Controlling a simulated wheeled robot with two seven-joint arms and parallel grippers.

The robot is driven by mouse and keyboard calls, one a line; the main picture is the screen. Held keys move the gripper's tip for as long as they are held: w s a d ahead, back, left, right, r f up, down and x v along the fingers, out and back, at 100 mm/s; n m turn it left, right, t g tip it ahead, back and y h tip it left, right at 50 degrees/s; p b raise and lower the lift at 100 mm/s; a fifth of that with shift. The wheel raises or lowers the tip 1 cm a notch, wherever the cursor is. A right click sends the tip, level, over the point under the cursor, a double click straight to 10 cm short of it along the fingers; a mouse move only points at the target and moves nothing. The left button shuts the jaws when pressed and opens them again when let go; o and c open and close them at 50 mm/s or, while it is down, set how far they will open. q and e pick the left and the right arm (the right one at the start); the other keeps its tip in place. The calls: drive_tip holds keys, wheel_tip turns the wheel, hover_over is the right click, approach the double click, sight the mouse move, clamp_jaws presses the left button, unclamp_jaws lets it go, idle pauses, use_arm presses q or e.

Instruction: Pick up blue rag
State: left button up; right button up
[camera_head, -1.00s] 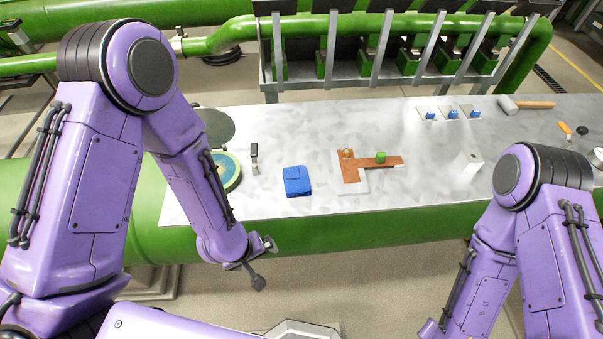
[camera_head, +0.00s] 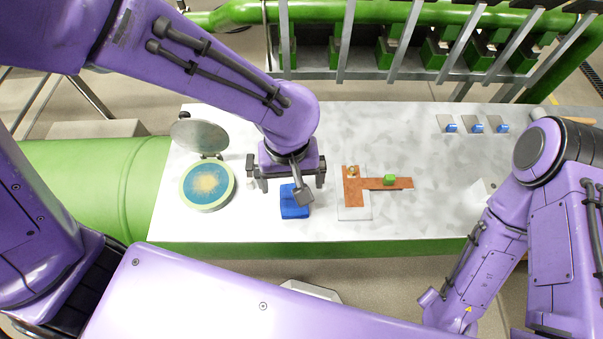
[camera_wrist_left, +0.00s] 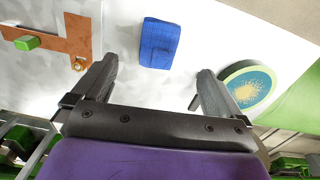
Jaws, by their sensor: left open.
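The blue rag (camera_head: 293,207) lies folded on the light metal table, partly hidden behind my left gripper in the head view. It also shows whole in the left wrist view (camera_wrist_left: 159,43), beyond and between the two fingers. My left gripper (camera_head: 286,183) is open and empty, its fingers pointing down above the rag and apart from it. In the left wrist view its fingertips (camera_wrist_left: 155,75) are spread wide. My right arm comes in from the right of the head view, but its gripper cannot be made out.
A round green-rimmed container (camera_head: 228,192) with an open lid (camera_head: 199,135) stands left of the rag. A brown T-shaped piece (camera_head: 355,190) with a green block (camera_head: 389,180) lies to the right. Several small blue items (camera_head: 477,128) sit farther right. The front table strip is clear.

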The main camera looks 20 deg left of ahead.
sight(294, 201)
use_arm(q)
wheel_tip(294, 201, down, 10)
drive_tip(key=shift+w+d+r, duration=0.1)
drive_tip(key=shift+w, duration=0.05)
drive_tip(key=c, duration=1.1)
